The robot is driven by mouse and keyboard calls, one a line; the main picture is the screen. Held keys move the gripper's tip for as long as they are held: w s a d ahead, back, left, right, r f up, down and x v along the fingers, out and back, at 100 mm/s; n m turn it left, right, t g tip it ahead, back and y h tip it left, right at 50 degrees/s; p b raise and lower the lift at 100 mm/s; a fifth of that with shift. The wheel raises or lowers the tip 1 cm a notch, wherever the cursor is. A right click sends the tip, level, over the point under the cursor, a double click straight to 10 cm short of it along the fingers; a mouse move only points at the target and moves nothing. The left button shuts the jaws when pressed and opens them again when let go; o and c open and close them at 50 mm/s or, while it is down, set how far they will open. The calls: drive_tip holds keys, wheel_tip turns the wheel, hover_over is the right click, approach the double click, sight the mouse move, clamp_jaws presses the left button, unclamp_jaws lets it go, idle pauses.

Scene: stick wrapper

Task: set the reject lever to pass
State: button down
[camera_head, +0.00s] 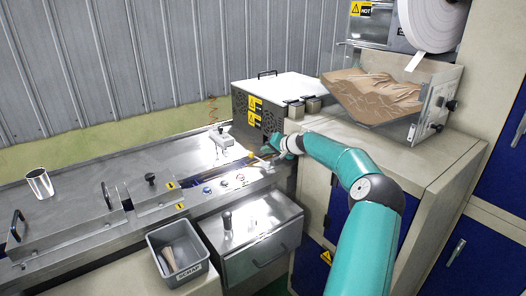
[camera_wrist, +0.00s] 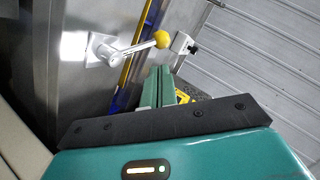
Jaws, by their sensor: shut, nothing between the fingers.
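The lever (camera_wrist: 128,48) shows in the wrist view as a silver arm with a yellow ball knob (camera_wrist: 161,39), mounted on a square plate on a metal panel. Its arm points to the right in that view. My gripper (camera_wrist: 158,72) is shut and empty, its fingertips just below the knob in the picture. I cannot tell whether they touch it. In the head view my gripper (camera_head: 268,152) is at the right end of the metal bench, and the lever there is small and partly hidden. No pass or reject marking is readable.
A vented box (camera_head: 262,105) with hot labels stands behind my gripper. Several push-buttons (camera_head: 207,190) line the bench front. A grey scrap bin (camera_head: 180,252) and a metal cup (camera_head: 39,183) are to the left. A clear-sided tray (camera_head: 375,95) of brown wrappers stands at right.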

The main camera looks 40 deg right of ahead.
drive_tip(key=v, duration=1.1)
drive_tip(key=shift+w+a, duration=0.1)
